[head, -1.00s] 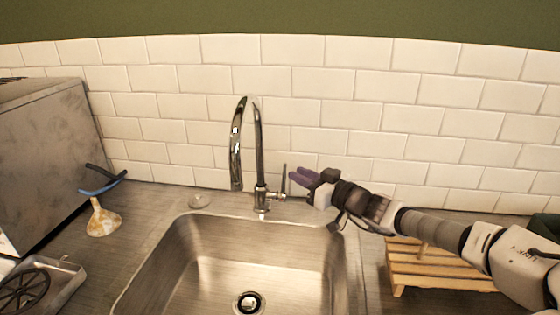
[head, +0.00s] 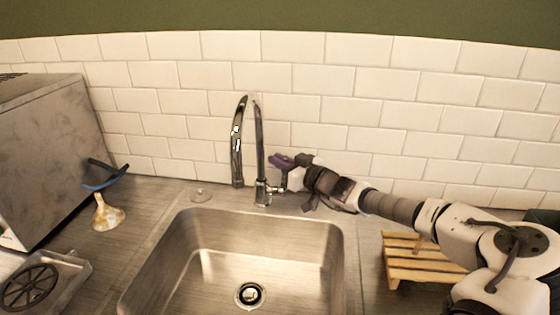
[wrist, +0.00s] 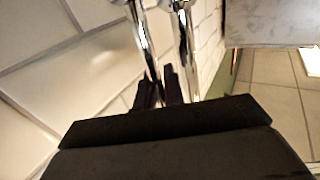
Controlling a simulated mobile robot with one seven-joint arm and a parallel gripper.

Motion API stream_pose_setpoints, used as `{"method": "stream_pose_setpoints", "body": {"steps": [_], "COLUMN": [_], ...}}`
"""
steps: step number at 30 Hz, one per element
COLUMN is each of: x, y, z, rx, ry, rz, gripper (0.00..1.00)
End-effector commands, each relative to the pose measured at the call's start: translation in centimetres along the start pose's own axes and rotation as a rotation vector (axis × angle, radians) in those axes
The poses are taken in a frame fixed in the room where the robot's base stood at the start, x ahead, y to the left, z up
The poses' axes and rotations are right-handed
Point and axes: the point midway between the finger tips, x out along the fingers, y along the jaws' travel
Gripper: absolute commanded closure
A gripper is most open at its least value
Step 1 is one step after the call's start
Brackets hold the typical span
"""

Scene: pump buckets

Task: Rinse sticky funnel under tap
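The funnel (head: 108,216), pale with orange-brown smears, stands wide end down on the counter at the left, away from my gripper. The chrome tap (head: 260,150) rises behind the sink (head: 190,250), its curved spout end above the sink's back edge; no water shows. My gripper (head: 279,160) is just right of the tap's upright, over its side handle (head: 274,189); the lever is mostly hidden. In the wrist view, dark purple fingertips (wrist: 160,90) show with a narrow gap, close to chrome rods (wrist: 145,40). I cannot tell if they touch or grip anything.
A blue and black piece (head: 104,180) is just above the funnel, beside a grey metal box (head: 45,150). A tray with a dark wheel (head: 30,288) is at lower left. A wooden rack (head: 405,262) is below my arm. The sink basin looks empty.

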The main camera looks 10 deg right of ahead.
Motion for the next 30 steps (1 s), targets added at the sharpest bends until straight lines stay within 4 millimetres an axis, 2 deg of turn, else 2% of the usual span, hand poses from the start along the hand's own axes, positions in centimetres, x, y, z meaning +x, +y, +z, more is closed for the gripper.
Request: {"method": "stream_pose_setpoints", "body": {"steps": [16, 30], "x": [-0.3, -0.7], "y": [-0.4, -1.1], "z": [0.8, -0.1], "rx": [-0.048, -0.111], "ry": [0.035, 0.075], "rz": [-0.002, -0.003], "gripper": [1.0, 1.0]}}
